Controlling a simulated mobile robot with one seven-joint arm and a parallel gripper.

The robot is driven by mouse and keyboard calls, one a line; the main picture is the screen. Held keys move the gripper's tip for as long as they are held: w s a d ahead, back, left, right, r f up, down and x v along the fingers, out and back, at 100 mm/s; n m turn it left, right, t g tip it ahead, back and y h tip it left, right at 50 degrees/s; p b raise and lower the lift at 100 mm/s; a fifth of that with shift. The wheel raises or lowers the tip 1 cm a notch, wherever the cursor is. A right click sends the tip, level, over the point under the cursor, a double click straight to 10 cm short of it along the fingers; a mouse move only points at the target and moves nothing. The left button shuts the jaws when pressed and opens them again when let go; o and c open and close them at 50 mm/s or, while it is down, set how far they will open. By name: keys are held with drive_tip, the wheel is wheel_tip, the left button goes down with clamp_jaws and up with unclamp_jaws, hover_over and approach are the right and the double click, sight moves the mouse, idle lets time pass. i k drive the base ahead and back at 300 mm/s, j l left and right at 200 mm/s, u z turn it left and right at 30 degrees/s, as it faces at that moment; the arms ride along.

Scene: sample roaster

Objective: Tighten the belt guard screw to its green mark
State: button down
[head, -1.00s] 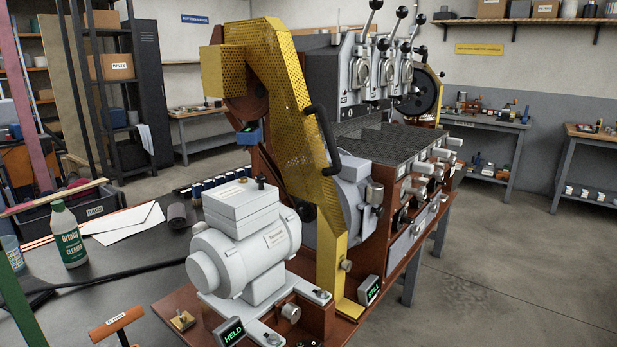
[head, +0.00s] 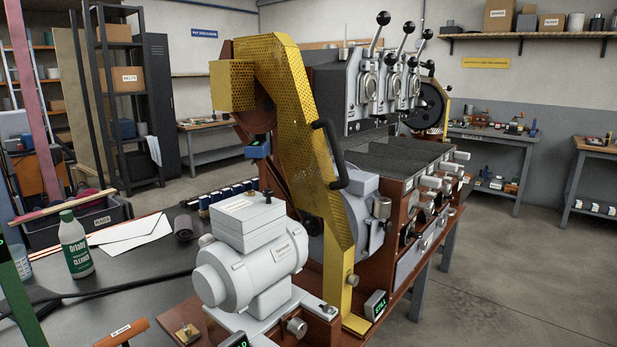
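The yellow perforated belt guard (head: 305,150) stands upright on the side of the roaster, with a black handle (head: 331,153) on it. A round knob-like screw (head: 352,281) shows low on the guard's leg. I cannot make out a green mark on it. A small display (head: 376,305) with green lettering stands beside the foot of the guard. The grey motor (head: 250,262) sits in front of the guard. My gripper is not in view.
A dark bench at left carries a green cleaner bottle (head: 75,245), white paper (head: 131,234) and an orange-handled tool (head: 121,332). A grey bin (head: 40,233) stands behind them. Another display (head: 236,341) is cut by the bottom edge. The floor at right (head: 520,270) is clear.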

sight(353, 280)
drive_tip(key=i+l+z, duration=0.1)
drive_tip(key=z, duration=0.35)
drive_tip(key=i+l+z, duration=0.1)
drive_tip(key=z, duration=0.3)
drive_tip(key=i+l+z, duration=0.1)
drive_tip(key=z, duration=0.35)
